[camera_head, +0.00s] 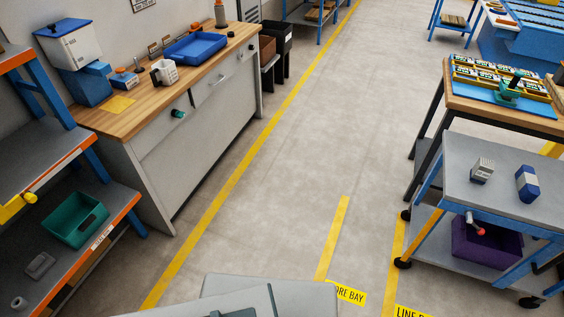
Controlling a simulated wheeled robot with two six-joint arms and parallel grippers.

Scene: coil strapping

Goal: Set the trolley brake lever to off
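The trolley (505,197) stands at the right, with a grey top shelf, a blue frame, a lower shelf and black castors. A lever with a red ball knob (480,231) shows below the top shelf's edge, in front of a purple bin (490,247). I take it to be the brake lever. It slopes down to the right from a pale pivot; I cannot tell which setting that is. Neither of my grippers is in view. Only grey parts of my own body show at the bottom edge.
A small grey box (481,170) and a blue box (527,184) stand on the trolley. A workbench (505,110) stands behind it. A wooden-topped counter (135,115) and a shelf rack (110,200) line the left. The floor (300,150) between is clear, with yellow lines.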

